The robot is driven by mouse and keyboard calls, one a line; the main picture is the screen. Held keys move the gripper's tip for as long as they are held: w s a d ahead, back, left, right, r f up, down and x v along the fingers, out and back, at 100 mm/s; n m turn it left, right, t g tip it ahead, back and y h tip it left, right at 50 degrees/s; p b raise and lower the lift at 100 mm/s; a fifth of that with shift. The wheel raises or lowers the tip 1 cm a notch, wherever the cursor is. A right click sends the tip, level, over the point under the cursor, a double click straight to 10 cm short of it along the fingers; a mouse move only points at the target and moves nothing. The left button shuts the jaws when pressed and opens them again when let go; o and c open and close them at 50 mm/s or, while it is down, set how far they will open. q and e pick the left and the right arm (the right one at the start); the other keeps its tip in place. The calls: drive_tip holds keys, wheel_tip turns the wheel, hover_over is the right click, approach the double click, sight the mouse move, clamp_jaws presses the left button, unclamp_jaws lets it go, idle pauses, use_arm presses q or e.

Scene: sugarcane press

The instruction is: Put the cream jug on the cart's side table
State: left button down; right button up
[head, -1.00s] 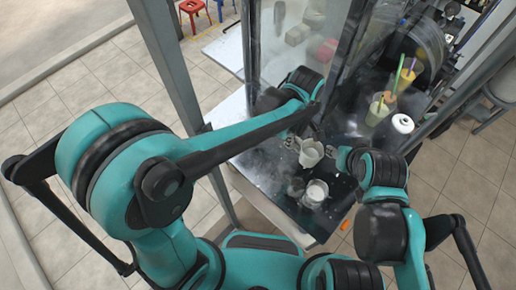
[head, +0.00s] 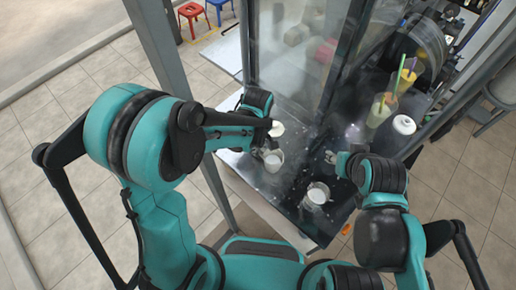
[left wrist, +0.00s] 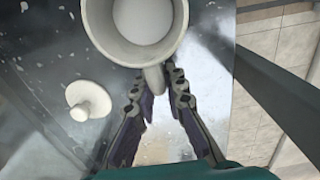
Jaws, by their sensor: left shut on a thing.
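The cream jug (head: 273,161) is a pale, off-white cup with a handle and white contents. My left gripper (head: 267,148) is shut on its handle. The left wrist view shows the jug (left wrist: 136,28) upright, with its handle between the fingertips (left wrist: 158,82). In the head view it appears over the left part of the cart, near the pale side surface (head: 236,163). I cannot tell whether its base touches anything. My right gripper (head: 333,157) is over the dark counter, away from the jug; its jaw opening is unclear.
A white lid-like piece with a knob (left wrist: 88,100) lies beside the jug. A second white cup (head: 317,193) stands on the dark counter (head: 285,195). Glass panels (head: 300,75) rise behind. Cups with straws (head: 379,110) and a white pot (head: 403,124) stand at the right.

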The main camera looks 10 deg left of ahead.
use_arm(q)
drive_tip(key=shift+f, duration=0.15)
drive_tip(key=c, duration=1.6)
unclamp_jaws()
drive_tip(key=shift+o, duration=0.2)
drive_tip(key=shift+r, duration=0.2)
wheel_tip(320, 180, up, 12)
drive_tip(key=p, duration=0.2)
drive_tip(key=shift+p, duration=0.3)
drive_tip(key=shift+s+f, duration=0.1)
drive_tip(key=shift+s, duration=0.05)
